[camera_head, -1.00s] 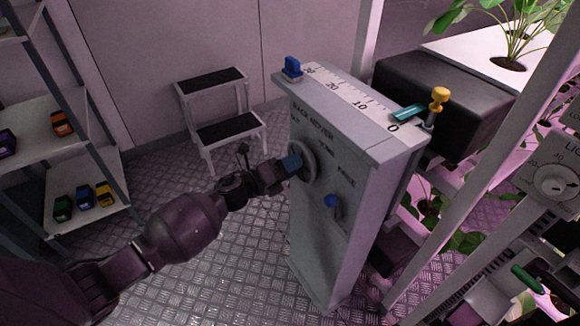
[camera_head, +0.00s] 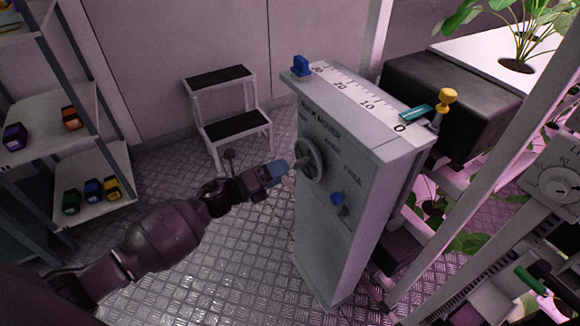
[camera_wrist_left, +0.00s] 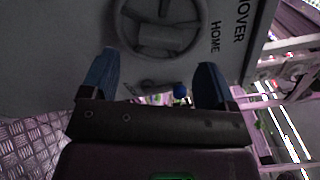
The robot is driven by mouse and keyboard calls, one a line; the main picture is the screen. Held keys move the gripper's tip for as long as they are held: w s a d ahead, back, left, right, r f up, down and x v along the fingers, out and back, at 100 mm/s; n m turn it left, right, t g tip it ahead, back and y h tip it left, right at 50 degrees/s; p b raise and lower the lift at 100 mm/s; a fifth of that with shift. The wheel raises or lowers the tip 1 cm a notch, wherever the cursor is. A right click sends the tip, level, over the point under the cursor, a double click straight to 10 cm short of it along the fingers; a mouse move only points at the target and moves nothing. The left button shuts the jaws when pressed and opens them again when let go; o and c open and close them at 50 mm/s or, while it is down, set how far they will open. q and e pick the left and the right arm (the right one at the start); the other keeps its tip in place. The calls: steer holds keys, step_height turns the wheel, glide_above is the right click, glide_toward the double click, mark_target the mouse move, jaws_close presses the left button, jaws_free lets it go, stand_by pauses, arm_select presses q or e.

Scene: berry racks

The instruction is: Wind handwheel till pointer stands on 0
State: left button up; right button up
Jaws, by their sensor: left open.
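The grey handwheel (camera_head: 317,167) sits on the front of the grey rack-mover cabinet (camera_head: 340,230); it also shows at the top of the left wrist view (camera_wrist_left: 203,28). The white scale (camera_head: 352,92) on the cabinet top runs from 30 at the far end to 0 at the near end. A teal pointer (camera_head: 416,112) lies beside the 0 mark, as far as I can tell. My left gripper (camera_head: 281,169) is open and empty, its blue fingers a little short of the wheel. In the wrist view the open fingers (camera_wrist_left: 158,72) stand below the wheel. My right gripper is not visible.
A blue knob (camera_head: 337,198) is below the wheel. A step stool (camera_head: 236,127) stands behind; a shelf (camera_head: 92,208) with coloured boxes is left.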

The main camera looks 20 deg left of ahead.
arm_select(q)
steer(key=shift+v, duration=2.4)
